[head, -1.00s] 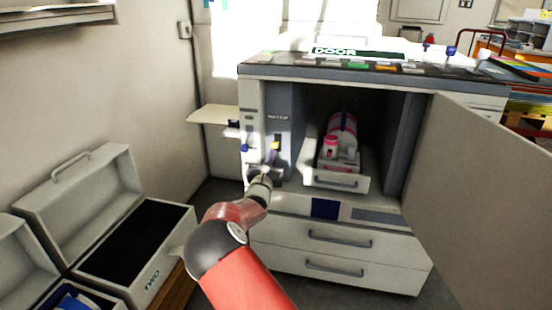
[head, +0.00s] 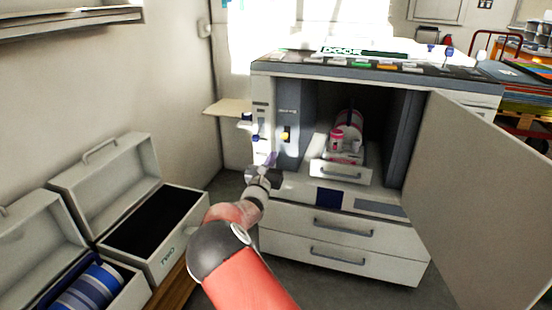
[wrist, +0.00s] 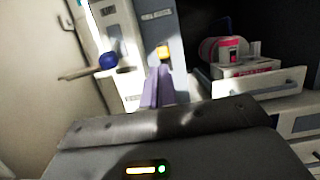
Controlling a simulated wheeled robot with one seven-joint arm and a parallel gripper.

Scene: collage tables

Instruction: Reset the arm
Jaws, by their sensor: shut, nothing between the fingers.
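My arm reaches up from the bottom of the head view. My gripper (head: 269,160) is in front of the left side of a grey-white machine cabinet (head: 345,212). In the wrist view the purple fingers of my gripper (wrist: 158,84) are together, with nothing between them. They point toward the cabinet's front panel, below an orange-yellow knob (wrist: 163,51). I cannot tell whether the fingertips touch the panel.
The cabinet door (head: 470,190) hangs open at right. Inside, a pulled-out tray (head: 340,172) holds a pink and white cylinder (head: 349,127). Open cases stand at left, one marked TWO (head: 165,262). A small shelf (head: 226,107) juts out left of the cabinet.

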